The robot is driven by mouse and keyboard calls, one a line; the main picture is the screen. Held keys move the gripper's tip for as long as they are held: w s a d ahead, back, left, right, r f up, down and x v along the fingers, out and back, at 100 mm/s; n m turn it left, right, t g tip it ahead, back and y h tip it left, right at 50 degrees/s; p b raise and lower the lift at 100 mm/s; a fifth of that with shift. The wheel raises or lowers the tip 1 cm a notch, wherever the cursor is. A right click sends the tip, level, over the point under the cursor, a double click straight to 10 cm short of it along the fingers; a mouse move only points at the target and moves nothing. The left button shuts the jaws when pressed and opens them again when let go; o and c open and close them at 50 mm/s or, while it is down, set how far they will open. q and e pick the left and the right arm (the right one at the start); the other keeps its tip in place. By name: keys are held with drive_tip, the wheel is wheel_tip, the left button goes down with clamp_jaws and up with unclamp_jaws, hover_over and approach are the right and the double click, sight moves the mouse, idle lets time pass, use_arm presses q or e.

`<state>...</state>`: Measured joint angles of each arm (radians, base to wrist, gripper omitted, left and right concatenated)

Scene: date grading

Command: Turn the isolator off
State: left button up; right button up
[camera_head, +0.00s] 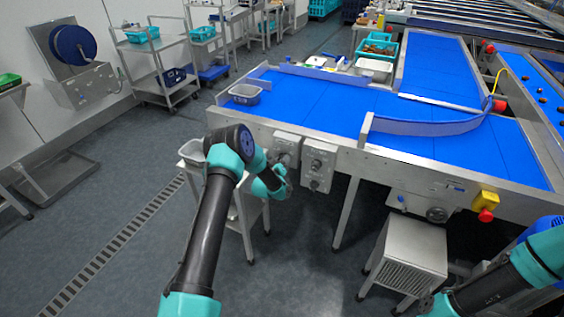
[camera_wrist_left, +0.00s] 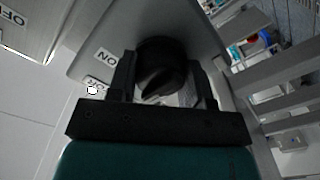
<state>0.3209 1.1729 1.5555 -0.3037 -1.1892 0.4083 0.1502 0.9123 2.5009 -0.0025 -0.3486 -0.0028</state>
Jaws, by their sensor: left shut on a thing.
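The isolator is a grey box (camera_head: 287,146) on the front side of the blue-belted conveyor table. Its black rotary knob (camera_wrist_left: 160,68) shows in the left wrist view, with an ON label (camera_wrist_left: 105,55) and an OFF label (camera_wrist_left: 97,83) to its left. My left gripper (camera_wrist_left: 162,80) has its black fingers on either side of the knob and is shut on it. In the head view the left gripper (camera_head: 284,172) is at the box, and my wrist hides the knob there. The knob's ridge looks slanted; which label it points at is hard to tell. My right gripper is out of view.
A second grey control box (camera_head: 319,165) sits just right of the isolator. A yellow and red stop button (camera_head: 485,205) is further right on the frame. A small stand with a grey tub (camera_head: 193,152) is beside my left arm. A grey stool (camera_head: 413,250) stands below the conveyor.

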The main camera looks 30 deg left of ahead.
use_arm(q)
drive_tip(key=n, duration=0.4)
drive_tip(key=shift+n, duration=2.2)
drive_tip(key=o, duration=0.9)
drive_tip(key=s, duration=1.7)
drive_tip(key=shift+s+d, duration=0.25)
drive_tip(key=shift+d, duration=0.1)
drive_tip(key=shift+d+f, duration=0.1)
